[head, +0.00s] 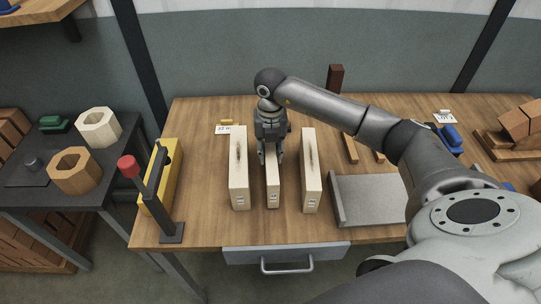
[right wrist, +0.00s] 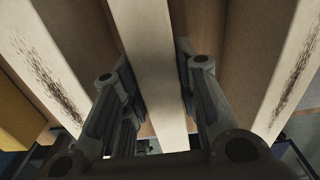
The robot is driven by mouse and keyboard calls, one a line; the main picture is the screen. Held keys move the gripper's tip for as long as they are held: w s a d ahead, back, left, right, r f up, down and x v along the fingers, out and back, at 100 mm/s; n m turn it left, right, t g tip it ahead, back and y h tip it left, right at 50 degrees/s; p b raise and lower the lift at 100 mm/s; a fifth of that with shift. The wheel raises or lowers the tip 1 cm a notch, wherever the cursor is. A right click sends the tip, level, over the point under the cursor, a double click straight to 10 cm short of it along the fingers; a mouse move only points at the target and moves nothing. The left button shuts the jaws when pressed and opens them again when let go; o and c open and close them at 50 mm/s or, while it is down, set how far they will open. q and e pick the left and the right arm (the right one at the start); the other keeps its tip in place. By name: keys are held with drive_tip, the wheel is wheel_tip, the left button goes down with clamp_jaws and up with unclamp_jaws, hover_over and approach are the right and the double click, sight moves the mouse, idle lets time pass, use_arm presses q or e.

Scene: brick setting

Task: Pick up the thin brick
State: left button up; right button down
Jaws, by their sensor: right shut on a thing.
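Three long pale bricks lie side by side on the wooden table (head: 205,215). The thin brick (head: 272,192) is the middle one and looks narrower than the left brick (head: 238,170) and the right brick (head: 311,172). My right gripper (head: 271,160) is above the middle brick, its fingers shut on both sides of it. In the right wrist view the thin brick (right wrist: 155,60) runs between the two fingers (right wrist: 158,85). The gripper covers its far part in the head view. I cannot tell whether it touches the table. My left gripper is not in view.
A yellow block (head: 162,175) and a red-knobbed lever (head: 128,166) stand at the table's left. A grey tray (head: 370,197) lies right of the bricks, partly behind my right arm. A dark red upright piece (head: 335,78) stands at the back. A drawer (head: 286,256) is in front.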

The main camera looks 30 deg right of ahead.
drive_tip(key=shift+r, duration=0.5)
drive_tip(key=s+a+r+b, duration=0.1)
drive_tip(key=r, duration=0.1)
drive_tip(key=s+r, duration=0.2)
drive_tip(key=r, duration=0.1)
drive_tip(key=s+a+r+b, duration=0.1)
drive_tip(key=s+r, duration=0.1)
drive_tip(key=shift+s+a+r+b, duration=0.1)
drive_tip(key=shift+a+r+b, duration=0.25)
drive_tip(key=shift+r, duration=0.05)
drive_tip(key=s+a+r, duration=0.3)
drive_tip(key=s, duration=0.4)
drive_tip(key=shift+a+r+b, duration=0.35)
drive_tip(key=shift+a+b, duration=0.05)
